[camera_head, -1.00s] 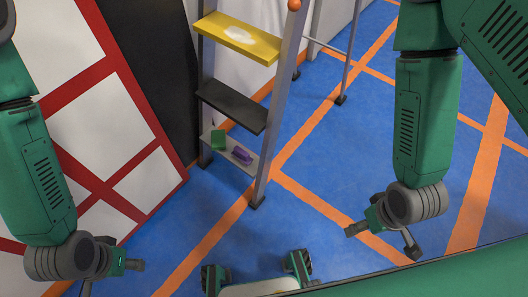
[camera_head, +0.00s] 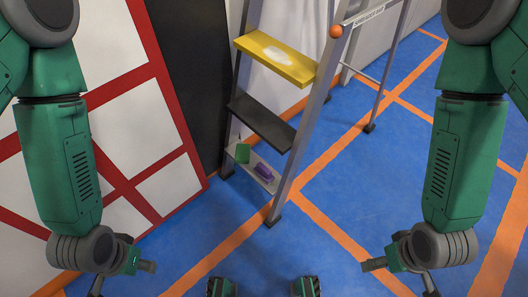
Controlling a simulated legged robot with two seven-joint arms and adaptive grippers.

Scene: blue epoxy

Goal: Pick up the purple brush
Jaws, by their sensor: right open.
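The purple brush (camera_head: 264,171) lies on the lowest step (camera_head: 239,171) of a stepladder, in the middle of the head view. A small green object (camera_head: 242,153) sits beside it on the same step, to its left. My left gripper (camera_head: 125,272) hangs at the lower left, well away from the brush; its fingers are partly cut off by the frame edge, so I cannot tell its opening. My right gripper (camera_head: 398,279) hangs at the lower right, open and empty, also far from the brush.
The stepladder has a yellow top step (camera_head: 276,60) and a black middle step (camera_head: 262,122) above the brush. A white panel with red stripes (camera_head: 150,120) stands at the left. The blue floor (camera_head: 330,190) with orange lines is clear to the right of the ladder.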

